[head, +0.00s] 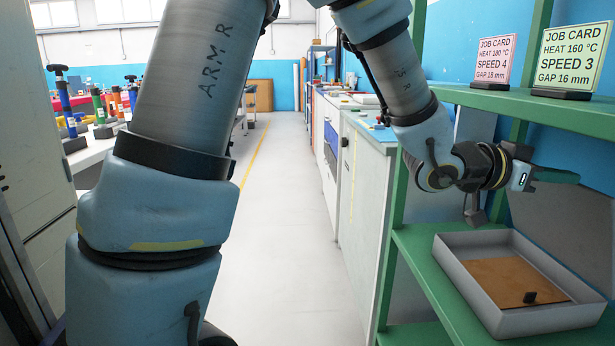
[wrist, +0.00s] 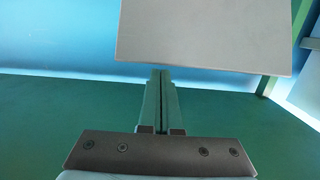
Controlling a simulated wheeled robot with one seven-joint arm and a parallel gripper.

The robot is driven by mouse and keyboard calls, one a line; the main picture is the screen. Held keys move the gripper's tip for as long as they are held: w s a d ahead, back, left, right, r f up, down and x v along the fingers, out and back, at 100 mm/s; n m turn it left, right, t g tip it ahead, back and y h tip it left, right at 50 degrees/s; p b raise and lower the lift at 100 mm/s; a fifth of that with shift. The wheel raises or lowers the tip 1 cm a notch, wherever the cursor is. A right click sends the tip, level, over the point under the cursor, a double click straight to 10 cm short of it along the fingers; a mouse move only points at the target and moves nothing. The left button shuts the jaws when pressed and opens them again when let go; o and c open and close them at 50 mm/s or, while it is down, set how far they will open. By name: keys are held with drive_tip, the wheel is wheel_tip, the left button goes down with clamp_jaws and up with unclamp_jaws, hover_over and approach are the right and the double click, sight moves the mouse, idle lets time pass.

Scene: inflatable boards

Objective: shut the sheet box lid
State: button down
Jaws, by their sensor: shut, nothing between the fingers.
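The sheet box (head: 465,277) is a shallow grey tray on a green shelf at the lower right of the head view. A brown sheet lies inside, with a small black block on it near the front. Its grey lid (head: 572,232) stands raised at the back right side, so the box is open. My gripper (head: 574,177) is above the box, near the top of the lid, its fingers shut and empty. In the wrist view the shut fingers (wrist: 162,75) point towards the edge of a grey panel, apparently the lid (wrist: 205,35). Whether they touch it is unclear.
Green rack posts (head: 395,255) and an upper shelf (head: 540,108) with two job cards surround the box. A white cabinet (head: 365,190) stands left of the rack. The floor aisle (head: 290,200) is clear. A bench with coloured tools (head: 95,150) is at the left.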

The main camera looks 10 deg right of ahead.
drive_tip(key=shift+a+f, duration=0.1)
drive_tip(key=shift+w+a+f+b, duration=0.1)
drive_tip(key=shift+a+f, duration=0.25)
drive_tip(key=shift+a, duration=0.45)
drive_tip(key=shift+a+f+b, duration=0.15)
drive_tip(key=shift+a+f, duration=0.15)
drive_tip(key=shift+a, duration=0.45)
drive_tip(key=shift+w+a+f+b, duration=0.1)
drive_tip(key=shift+a+f, duration=0.25)
drive_tip(key=shift+a, duration=0.45)
drive_tip(key=shift+s, duration=0.1)
drive_tip(key=shift+a+f, duration=0.15)
drive_tip(key=shift+a+f+b, duration=1.05)
drive_tip(key=shift+a+f, duration=0.55)
drive_tip(key=shift+a, duration=0.3)
drive_tip(key=shift+f, duration=0.15)
drive_tip(key=shift+w+a+f+b, duration=0.15)
drive_tip(key=shift+a+f+b, duration=0.6)
drive_tip(key=shift+f, duration=0.2)
drive_tip(key=shift+w+a+f+b, duration=0.1)
drive_tip(key=shift+a+f+b, duration=0.55)
drive_tip(key=shift+f, duration=0.3)
drive_tip(key=shift+a+f, duration=0.1)
drive_tip(key=shift+a+f+b, duration=0.3)
drive_tip(key=shift+f+b, duration=0.25)
drive_tip(key=shift+b, duration=0.4)
drive_tip(key=shift+a+f+b, duration=0.25)
drive_tip(key=shift+f+b, duration=0.3)
drive_tip(key=shift+b, duration=0.35)
